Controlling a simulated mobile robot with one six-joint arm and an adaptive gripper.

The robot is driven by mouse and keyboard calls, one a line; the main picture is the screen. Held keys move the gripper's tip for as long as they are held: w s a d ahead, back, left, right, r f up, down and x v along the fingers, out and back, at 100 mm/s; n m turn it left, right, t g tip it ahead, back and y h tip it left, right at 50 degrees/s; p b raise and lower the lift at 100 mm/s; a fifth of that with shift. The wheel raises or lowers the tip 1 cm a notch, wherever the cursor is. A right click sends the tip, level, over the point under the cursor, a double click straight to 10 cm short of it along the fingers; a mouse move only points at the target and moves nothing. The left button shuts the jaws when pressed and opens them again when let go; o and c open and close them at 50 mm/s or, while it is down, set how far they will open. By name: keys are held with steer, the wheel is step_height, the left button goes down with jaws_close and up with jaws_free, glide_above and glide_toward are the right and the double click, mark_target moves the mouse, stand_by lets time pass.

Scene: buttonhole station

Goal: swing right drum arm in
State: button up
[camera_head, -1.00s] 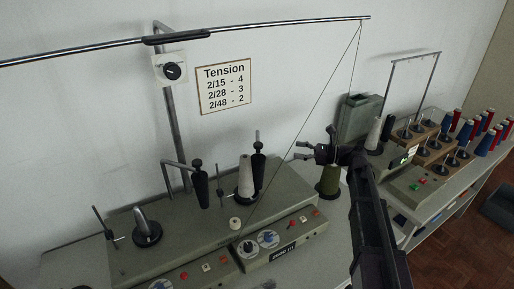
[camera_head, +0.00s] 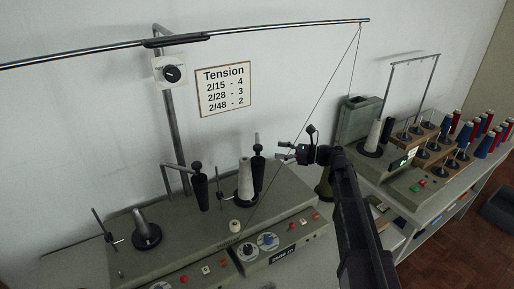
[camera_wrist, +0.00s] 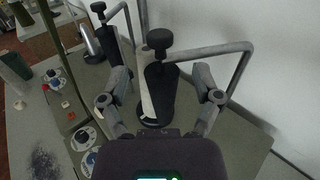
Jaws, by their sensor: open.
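The right drum (camera_head: 258,172) is a black cylinder with a knob on a thin stem, beside a white thread cone (camera_head: 245,180) on the grey winder. In the wrist view the right drum (camera_wrist: 161,92) stands upright between my fingers. Its bent grey drum arm (camera_wrist: 215,52) runs right from below the knob (camera_wrist: 160,40) and bends down; in the head view this arm is mostly hidden. My gripper (camera_head: 285,153) is open just right of the drum, with its fingers (camera_wrist: 162,74) apart on either side in the wrist view. I cannot tell whether they touch it.
The left drum (camera_head: 200,190) hangs on its own bent arm (camera_head: 175,166). A thread runs from the overhead rod (camera_head: 290,23) down to the winder (camera_head: 150,225). An olive cone (camera_head: 325,186) is partly behind my arm. The wall is close behind.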

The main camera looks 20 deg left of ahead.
mark_target(258, 146)
steer(key=shift+s+a, duration=0.15)
steer(key=shift+a, duration=1.15)
steer(key=shift+s+a, duration=0.2)
steer(key=shift+a, duration=1.05)
steer(key=shift+s+a, duration=0.15)
steer(key=shift+a, duration=1.15)
jaws_close()
